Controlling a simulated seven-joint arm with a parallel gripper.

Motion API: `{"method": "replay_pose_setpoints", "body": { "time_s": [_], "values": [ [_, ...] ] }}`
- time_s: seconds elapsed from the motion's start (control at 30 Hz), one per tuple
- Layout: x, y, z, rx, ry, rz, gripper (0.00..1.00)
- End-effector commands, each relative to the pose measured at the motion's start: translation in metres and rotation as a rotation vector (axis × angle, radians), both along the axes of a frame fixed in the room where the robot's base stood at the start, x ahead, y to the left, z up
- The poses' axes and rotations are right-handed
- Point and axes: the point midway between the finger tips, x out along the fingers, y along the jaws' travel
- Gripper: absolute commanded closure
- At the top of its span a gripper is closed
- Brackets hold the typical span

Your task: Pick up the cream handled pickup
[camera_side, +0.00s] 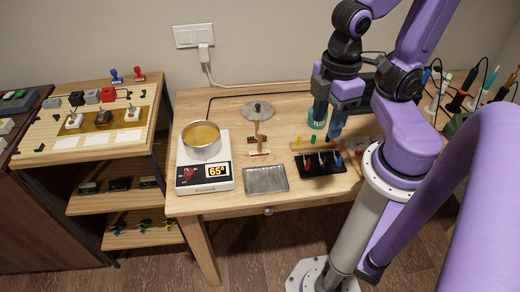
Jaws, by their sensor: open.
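Two small pieces with pale, cream-looking tops stand on the wooden board (45,135) on the left shelf unit: one pale-topped piece (74,119) at left and another pale-topped piece (132,112) at right, with a dark brown patch between them. They are too small to tell which is the cream handled pickup. My gripper (328,122) is at the right half of the workbench, far from both pieces. It points down beside a teal jar (317,118), with its fingers apart and nothing visible between them.
A heater (205,174) reading 65° carries a pot (201,139). A metal tray (266,179), a brush (257,132) and a black tool rack (321,163) are on the bench. Coloured blocks (92,97) and two stamps (117,76) stand at the shelf's back.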

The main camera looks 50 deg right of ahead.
Motion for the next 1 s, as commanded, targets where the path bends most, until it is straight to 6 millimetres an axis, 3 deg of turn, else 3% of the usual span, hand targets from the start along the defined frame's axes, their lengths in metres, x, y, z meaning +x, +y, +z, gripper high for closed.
{"method": "replay_pose_setpoints", "body": {
  "time_s": [0.17,0.53,1.0],
  "values": [
    [0.028,0.003,-0.006,-0.004,0.007,-0.289,0.52],
    [0.109,-0.003,-0.027,-0.002,0.023,-1.189,0.52],
    [0.193,-0.048,-0.062,0.002,0.037,-2.297,0.52]
  ]
}}
